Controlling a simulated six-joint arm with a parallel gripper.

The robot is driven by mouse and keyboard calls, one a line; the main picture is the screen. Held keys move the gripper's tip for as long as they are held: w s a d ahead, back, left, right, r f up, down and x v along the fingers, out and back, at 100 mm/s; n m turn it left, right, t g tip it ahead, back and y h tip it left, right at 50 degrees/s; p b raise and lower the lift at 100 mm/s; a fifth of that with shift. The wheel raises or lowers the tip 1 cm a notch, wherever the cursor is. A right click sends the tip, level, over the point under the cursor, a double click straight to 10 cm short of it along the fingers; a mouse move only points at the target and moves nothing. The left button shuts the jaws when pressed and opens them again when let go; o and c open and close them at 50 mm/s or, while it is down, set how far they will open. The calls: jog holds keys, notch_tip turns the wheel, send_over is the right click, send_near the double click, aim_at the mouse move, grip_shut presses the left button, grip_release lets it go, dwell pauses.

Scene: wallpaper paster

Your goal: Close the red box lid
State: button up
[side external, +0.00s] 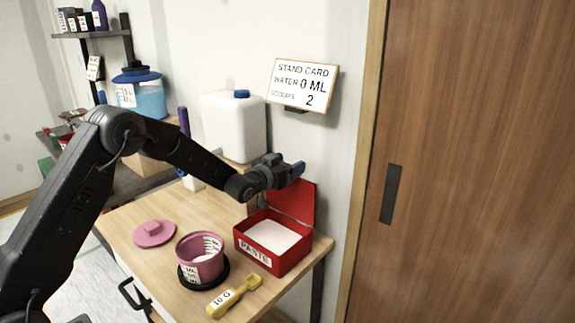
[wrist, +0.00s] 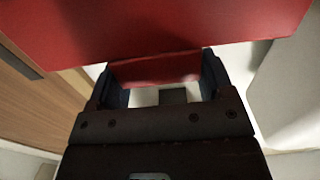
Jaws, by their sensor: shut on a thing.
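The red box (side external: 272,262), labelled PASTE and holding white powder, stands at the right of the wooden table. Its red lid (side external: 300,200) stands open, raised at the back near the wall. My gripper (side external: 292,171) is at the lid's upper edge. In the wrist view the lid (wrist: 160,25) fills the top, and a red part of it shows between the two fingers of my gripper (wrist: 160,78). The gripper is shut on the lid. The exact contact is partly hidden in the side view.
A pink pot (side external: 200,262) sits on a black round base left of the box, near a yellow scoop (side external: 234,296) and a pink lid (side external: 154,233). A white jug (side external: 234,125) stands behind. A stand card (side external: 302,86) hangs on the wall above.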

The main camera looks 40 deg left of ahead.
jog(key=shift+s, duration=0.8)
jog(key=s+f, duration=0.1)
jog(key=s, duration=0.1)
jog(key=s+f, duration=0.1)
jog(key=s, duration=0.2)
jog(key=s+f, duration=0.1)
jog(key=s, duration=0.2)
jog(key=shift+s+f, duration=0.25)
jog(key=shift+f, duration=0.1)
jog(key=shift+t, duration=0.7)
jog(key=s+f, duration=0.2)
jog(key=f, duration=0.1)
jog(key=s+f, duration=0.3)
jog(key=shift+s, duration=0.1)
jog(key=shift+s+f, duration=0.25)
jog(key=shift+f, duration=0.25)
jog(key=shift+s+f, duration=0.25)
jog(key=shift+f, duration=0.25)
jog(key=o, duration=1.3)
jog(key=shift+w+r, duration=0.1)
jog(key=shift+r, duration=0.05)
